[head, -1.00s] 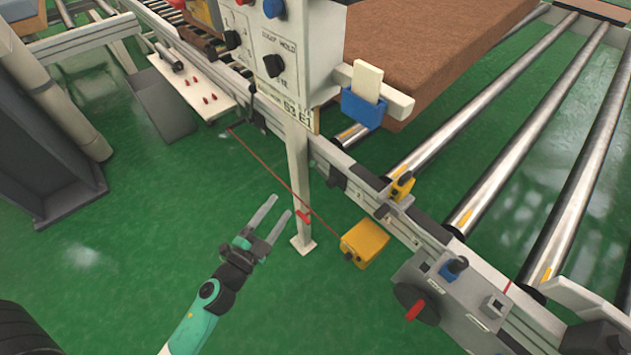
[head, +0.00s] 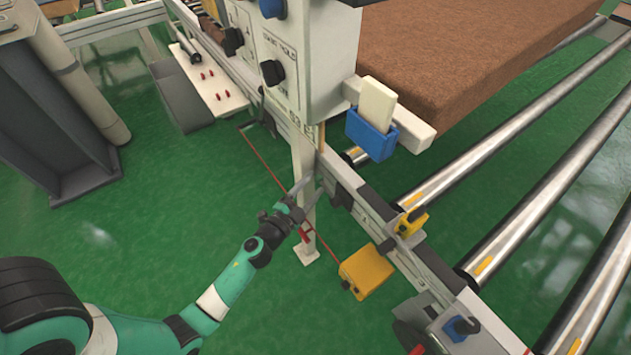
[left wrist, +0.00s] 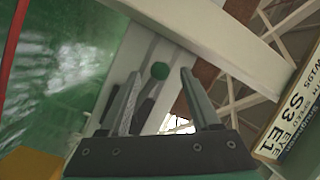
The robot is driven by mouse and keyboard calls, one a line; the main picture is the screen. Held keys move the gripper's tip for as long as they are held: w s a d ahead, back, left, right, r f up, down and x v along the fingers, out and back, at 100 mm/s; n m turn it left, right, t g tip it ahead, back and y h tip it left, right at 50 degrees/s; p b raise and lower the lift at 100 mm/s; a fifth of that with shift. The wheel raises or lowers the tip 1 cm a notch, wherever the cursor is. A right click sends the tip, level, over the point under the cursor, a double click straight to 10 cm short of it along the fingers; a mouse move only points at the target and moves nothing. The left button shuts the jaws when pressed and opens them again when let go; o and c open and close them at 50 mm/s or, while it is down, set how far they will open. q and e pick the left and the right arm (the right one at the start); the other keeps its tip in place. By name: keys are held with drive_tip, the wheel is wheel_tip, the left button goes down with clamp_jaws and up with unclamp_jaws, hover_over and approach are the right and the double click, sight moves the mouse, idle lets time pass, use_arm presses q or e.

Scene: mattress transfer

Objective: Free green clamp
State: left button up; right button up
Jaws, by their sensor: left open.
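In the left wrist view a round green knob (left wrist: 160,71) shows beyond and between my open fingers, near a pale post or rail; I take it to be part of the green clamp. The clamp's body is not clear there. I cannot make out the green clamp in the head view. My left gripper (head: 309,190) is open and empty, beside the white post (head: 303,160) under the control box. It also shows in the left wrist view (left wrist: 160,95); the knob is apart from its fingers. My right gripper is not in view.
The control box (head: 290,60) hangs over the post. A blue holder (head: 370,138) with a pale card, a yellow clamp (head: 410,222) and a yellow box (head: 366,270) are to the right. A brown mattress (head: 470,50) lies on the rollers. A red cord crosses near the post.

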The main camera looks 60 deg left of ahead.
use_arm(q)
drive_tip(key=shift+x, duration=1.05)
drive_tip(key=c, duration=1)
clamp_jaws()
drive_tip(key=shift+r, duration=0.25)
